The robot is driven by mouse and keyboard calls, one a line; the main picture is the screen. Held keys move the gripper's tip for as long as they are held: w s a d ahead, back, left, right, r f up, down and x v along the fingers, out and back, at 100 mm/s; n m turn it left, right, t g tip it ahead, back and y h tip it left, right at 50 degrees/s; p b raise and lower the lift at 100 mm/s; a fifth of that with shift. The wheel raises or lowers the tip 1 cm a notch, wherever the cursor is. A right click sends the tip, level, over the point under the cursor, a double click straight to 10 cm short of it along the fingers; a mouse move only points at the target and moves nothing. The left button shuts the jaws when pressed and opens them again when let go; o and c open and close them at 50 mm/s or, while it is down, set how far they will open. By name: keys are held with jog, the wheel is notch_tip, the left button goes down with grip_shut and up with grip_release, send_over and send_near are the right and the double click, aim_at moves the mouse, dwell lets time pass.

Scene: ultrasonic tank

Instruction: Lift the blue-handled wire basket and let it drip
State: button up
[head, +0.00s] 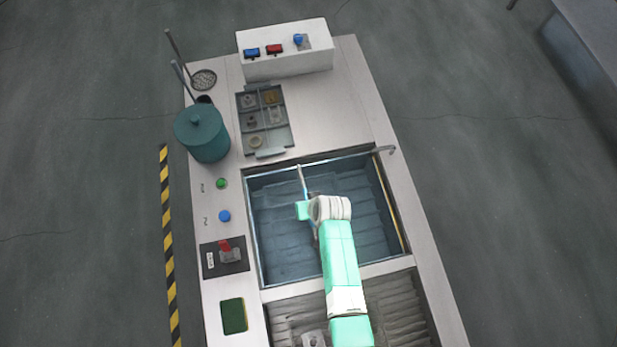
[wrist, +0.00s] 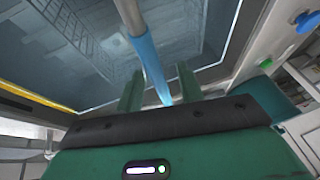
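The blue handle (head: 302,180) of the wire basket stands over the tank, partly hidden by my arm. In the wrist view the handle (wrist: 148,60) is a slanted blue bar with a greyer upper part. Faint wire mesh of the basket (wrist: 75,22) shows in the tank; its outline is hard to make out. My gripper (wrist: 160,82) has two green fingers set apart, with the handle passing between them in the picture. A gap shows on the right side of the handle. In the head view my gripper is mostly hidden under the wrist.
The tank (head: 253,225) has a metal rim and a hooked piece (head: 384,149) at its right corner. Behind it are a compartment tray (head: 268,153) with small parts, a teal canister (head: 203,135) and a white control box (head: 285,65). A ribbed drain area (head: 393,305) lies in front.

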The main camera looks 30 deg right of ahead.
jog(key=shift+f, duration=0.25)
jog(key=shift+c, duration=0.3)
grip_shut()
jog(key=shift+r, duration=0.1)
jog(key=shift+r, duration=0.1)
